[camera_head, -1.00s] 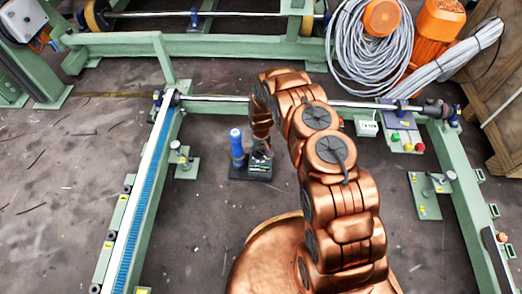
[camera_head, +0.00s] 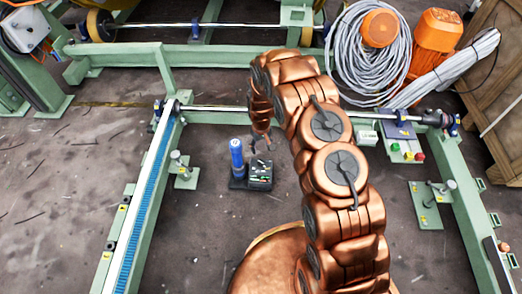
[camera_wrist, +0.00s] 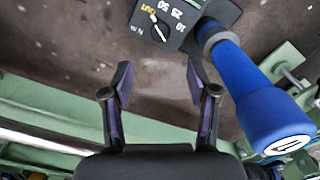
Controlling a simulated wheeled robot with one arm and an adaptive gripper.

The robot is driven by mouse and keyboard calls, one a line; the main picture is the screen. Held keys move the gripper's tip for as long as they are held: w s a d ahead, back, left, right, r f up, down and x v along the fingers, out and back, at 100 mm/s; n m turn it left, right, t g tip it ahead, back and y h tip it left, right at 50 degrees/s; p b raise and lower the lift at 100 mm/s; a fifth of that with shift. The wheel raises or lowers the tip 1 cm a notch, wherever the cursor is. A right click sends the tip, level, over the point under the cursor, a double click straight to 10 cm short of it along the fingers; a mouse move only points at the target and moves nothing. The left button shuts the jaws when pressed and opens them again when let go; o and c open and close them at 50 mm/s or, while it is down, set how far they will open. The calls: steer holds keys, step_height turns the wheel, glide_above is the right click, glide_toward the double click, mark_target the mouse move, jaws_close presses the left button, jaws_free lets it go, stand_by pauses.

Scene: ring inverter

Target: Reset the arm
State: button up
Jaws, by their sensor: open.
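My gripper (camera_head: 262,142) hangs over the dark floor inside the green frame, just above a small black box (camera_head: 260,175). In the wrist view my gripper (camera_wrist: 160,88) has its two fingers spread apart, with only floor and green frame between them. The black box (camera_wrist: 175,22), with a dial and white numbers, lies beyond the fingertips. A blue cylinder (camera_head: 237,155) stands beside the box at its left. In the wrist view the blue cylinder (camera_wrist: 265,100) is to the right of the fingers, apart from them. My copper arm is bent and hides part of the floor.
A green frame with a blue-toothed strip (camera_head: 140,225) runs along the left. A metal bar (camera_head: 220,108) crosses behind my gripper. A grey cable coil (camera_head: 365,60) and an orange motor (camera_head: 440,35) are at the back right.

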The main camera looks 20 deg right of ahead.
steer(key=shift+r, duration=0.4)
steer(key=shift+r, duration=0.15)
steer(key=s+r+p, duration=0.5)
steer(key=r+p, duration=0.1)
steer(key=r, duration=1)
steer(key=s+d+r+m+p, duration=0.1)
steer(key=s+r+p, duration=0.4)
steer(key=r, duration=1)
steer(key=s+r+p, duration=0.4)
steer(key=r+p, duration=0.3)
steer(key=r, duration=0.9)
steer(key=s+r+m+g+p, duration=0.1)
steer(key=s+r+p, duration=1.6)
steer(key=s+r, duration=1.2)
steer(key=shift+a+r+g, duration=0.15)
steer(key=shift+a+g, duration=0.1)
steer(key=shift+g, duration=0.15)
